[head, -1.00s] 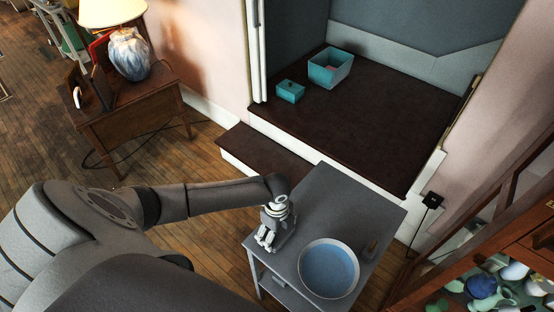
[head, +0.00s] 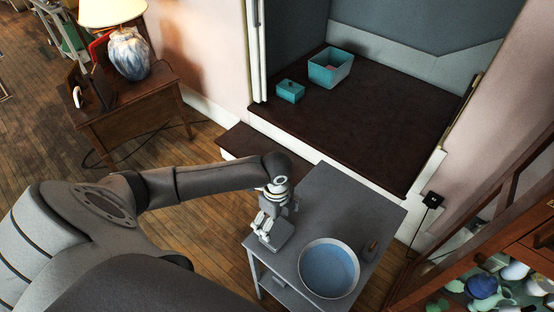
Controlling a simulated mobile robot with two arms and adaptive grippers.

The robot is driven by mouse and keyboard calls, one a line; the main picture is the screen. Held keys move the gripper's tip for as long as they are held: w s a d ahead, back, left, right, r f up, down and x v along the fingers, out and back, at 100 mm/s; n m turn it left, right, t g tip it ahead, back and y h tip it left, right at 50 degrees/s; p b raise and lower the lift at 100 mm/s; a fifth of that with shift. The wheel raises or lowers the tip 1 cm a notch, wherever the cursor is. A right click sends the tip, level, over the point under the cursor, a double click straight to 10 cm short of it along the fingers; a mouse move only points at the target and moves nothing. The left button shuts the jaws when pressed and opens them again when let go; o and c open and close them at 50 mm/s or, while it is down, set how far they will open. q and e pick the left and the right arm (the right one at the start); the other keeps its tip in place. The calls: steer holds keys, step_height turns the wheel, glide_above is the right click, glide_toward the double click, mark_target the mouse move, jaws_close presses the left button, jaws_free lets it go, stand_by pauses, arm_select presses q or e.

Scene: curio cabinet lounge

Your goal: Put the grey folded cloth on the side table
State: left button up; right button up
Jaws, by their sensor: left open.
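The grey side table (head: 332,198) stands at the lower middle. A small grey folded piece that looks like the cloth (head: 282,236) lies at its left edge, partly hidden by my left gripper. Its grey is close to the tabletop's, so its outline is hard to make out. My left gripper (head: 265,226) is open, just above and beside the cloth; I cannot tell whether they touch. My right gripper is not in view.
A round bowl (head: 329,268) with a blue inside and a small dark object (head: 370,249) stand on the same table. Its far half is clear. A dark raised platform behind holds a teal open box (head: 330,70) and a small teal lidded box (head: 290,92). A cabinet stands at right.

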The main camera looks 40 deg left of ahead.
mark_target(277, 229)
arm_select(q)
step_height(277, 229, up, 5)
stand_by(0.8)
